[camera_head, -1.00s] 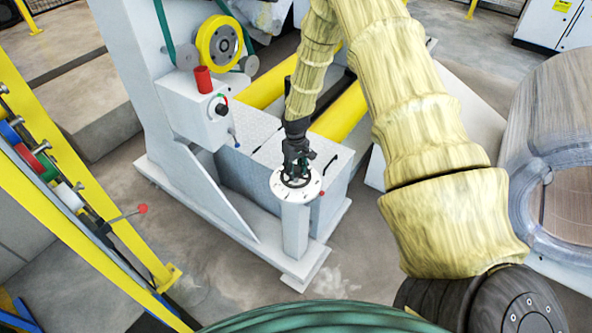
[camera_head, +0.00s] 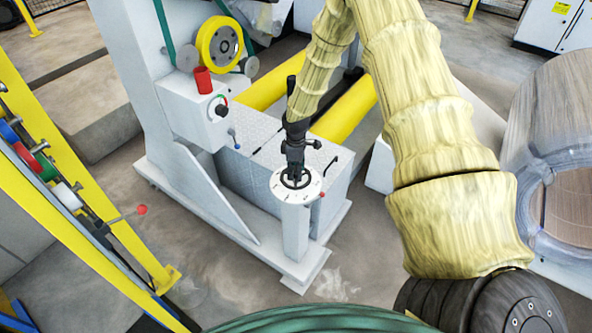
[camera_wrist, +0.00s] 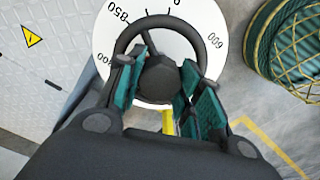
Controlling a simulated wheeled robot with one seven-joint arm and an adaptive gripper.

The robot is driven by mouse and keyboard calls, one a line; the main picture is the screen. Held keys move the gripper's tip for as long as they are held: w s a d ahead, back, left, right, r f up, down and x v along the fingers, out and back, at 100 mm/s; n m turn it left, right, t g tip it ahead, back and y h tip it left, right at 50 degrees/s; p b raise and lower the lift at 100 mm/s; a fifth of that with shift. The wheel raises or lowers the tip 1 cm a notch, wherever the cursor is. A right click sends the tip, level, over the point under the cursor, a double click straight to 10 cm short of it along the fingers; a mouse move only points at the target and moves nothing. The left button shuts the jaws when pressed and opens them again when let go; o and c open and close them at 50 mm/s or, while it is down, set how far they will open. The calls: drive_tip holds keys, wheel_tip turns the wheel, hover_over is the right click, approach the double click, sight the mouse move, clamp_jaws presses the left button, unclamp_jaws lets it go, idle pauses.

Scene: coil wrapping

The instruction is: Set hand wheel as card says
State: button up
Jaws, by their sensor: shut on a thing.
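The black hand wheel (camera_wrist: 178,25) sits on a white round dial (camera_wrist: 207,66) on top of a grey post (camera_head: 295,230). My gripper (camera_wrist: 163,72) is over the wheel, its teal-padded fingers on both sides of the black hub and shut on the wheel. In the head view my gripper (camera_head: 295,168) points down onto the dial. The dial's readable marks in the wrist view include 850, 0 and 600; other marks are partly covered. A yellow piece (camera_wrist: 168,122) shows below the hub, partly hidden by my gripper. I cannot make out a card.
A yellow rack (camera_head: 75,215) with coloured rolls is at left. A large wrapped coil (camera_head: 555,150) is at right.

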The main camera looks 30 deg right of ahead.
drive_tip(key=shift+d+n, duration=0.15)
drive_tip(key=shift+n, duration=0.35)
drive_tip(key=o, duration=1)
drive_tip(key=shift+o, duration=0.2)
drive_tip(key=shift+r, duration=0.1)
wheel_tip(320, 180, up, 12)
idle(0.5)
